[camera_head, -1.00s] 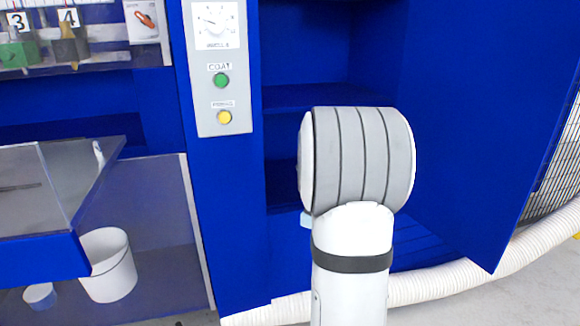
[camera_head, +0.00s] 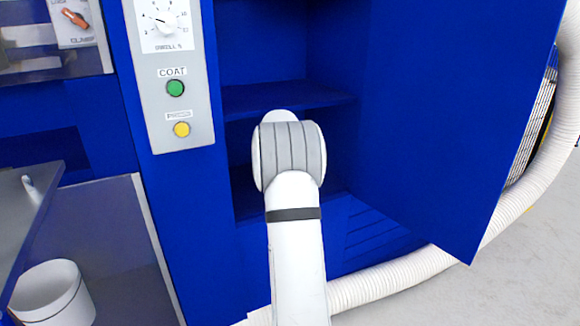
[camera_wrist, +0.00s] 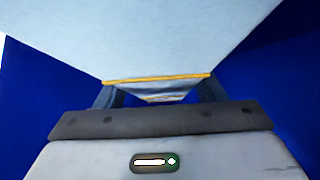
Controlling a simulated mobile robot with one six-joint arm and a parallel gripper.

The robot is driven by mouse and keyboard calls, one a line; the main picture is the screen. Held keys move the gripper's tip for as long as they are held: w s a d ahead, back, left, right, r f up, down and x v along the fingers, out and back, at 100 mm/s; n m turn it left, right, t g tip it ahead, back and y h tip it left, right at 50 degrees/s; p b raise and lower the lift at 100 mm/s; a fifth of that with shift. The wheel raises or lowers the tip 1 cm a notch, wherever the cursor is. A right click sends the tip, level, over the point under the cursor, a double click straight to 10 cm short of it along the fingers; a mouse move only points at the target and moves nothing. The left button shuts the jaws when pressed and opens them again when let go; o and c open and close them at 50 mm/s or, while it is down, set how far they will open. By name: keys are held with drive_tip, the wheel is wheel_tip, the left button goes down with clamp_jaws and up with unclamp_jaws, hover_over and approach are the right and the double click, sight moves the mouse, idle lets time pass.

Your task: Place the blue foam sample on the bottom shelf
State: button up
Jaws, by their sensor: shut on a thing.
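In the wrist view my gripper (camera_wrist: 157,92) is shut on a pale blue-grey block, the foam sample (camera_wrist: 155,40), which fills the upper middle of the picture. Orange lines run along its lower edge. In the head view my arm covers the gripper and the sample. The arm reaches into the open blue cabinet, with its grey-banded joint in front of the lower compartment. The bottom shelf (camera_head: 246,208) shows only partly beside my arm. I cannot tell whether the sample touches it.
An upper shelf (camera_head: 285,97) crosses the cabinet just above my arm. The open blue door (camera_head: 450,120) stands at right. A control panel (camera_head: 172,75) with green and yellow buttons is at left. A white hose (camera_head: 400,285) lies on the floor. A white bucket (camera_head: 52,295) stands lower left.

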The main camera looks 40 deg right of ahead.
drive_tip(key=shift+w+d, duration=1.3)
drive_tip(key=shift+w, duration=0.1)
drive_tip(key=shift+f+b, duration=1.1)
drive_tip(key=shift+f, duration=0.65)
drive_tip(key=shift+f, duration=0.15)
drive_tip(key=o, duration=1.1)
drive_tip(key=shift+o, duration=0.2)
drive_tip(key=shift+r, duration=0.2)
